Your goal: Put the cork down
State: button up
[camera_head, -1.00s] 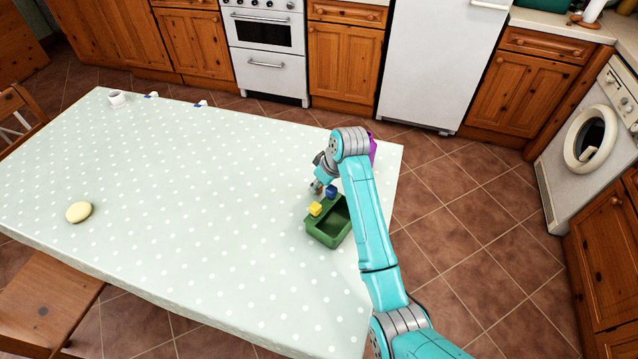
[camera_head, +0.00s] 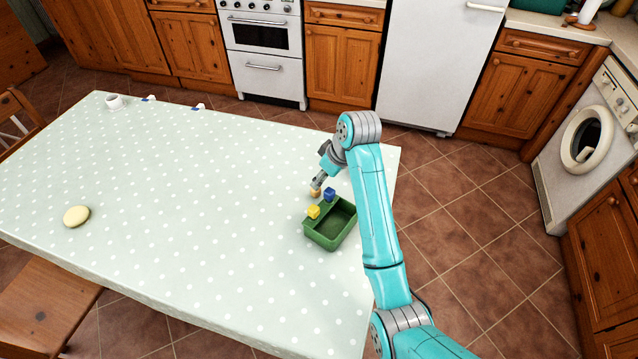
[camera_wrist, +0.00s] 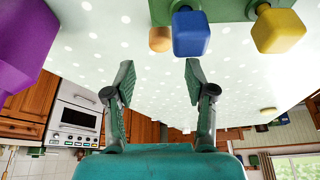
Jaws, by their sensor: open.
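The cork (camera_head: 314,193) is a small tan piece on the dotted tabletop, just beyond the green tray. It also shows in the wrist view (camera_wrist: 160,39), beside the blue block and partly cut off by it. My gripper (camera_head: 317,183) is close above the cork in the head view. In the wrist view my gripper (camera_wrist: 160,82) has its two fingers spread wide, with nothing between them. The cork lies past the fingertips, apart from them. Whether it stands upright is too small to tell.
A green tray (camera_head: 313,236) is close to the cork, with a blue block (camera_head: 330,194) and a yellow block (camera_head: 314,212) at its edge. A purple object (camera_wrist: 22,45) is left in the wrist view. Mid-table is clear.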

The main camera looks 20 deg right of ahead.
jog(key=shift+v, duration=2.7)
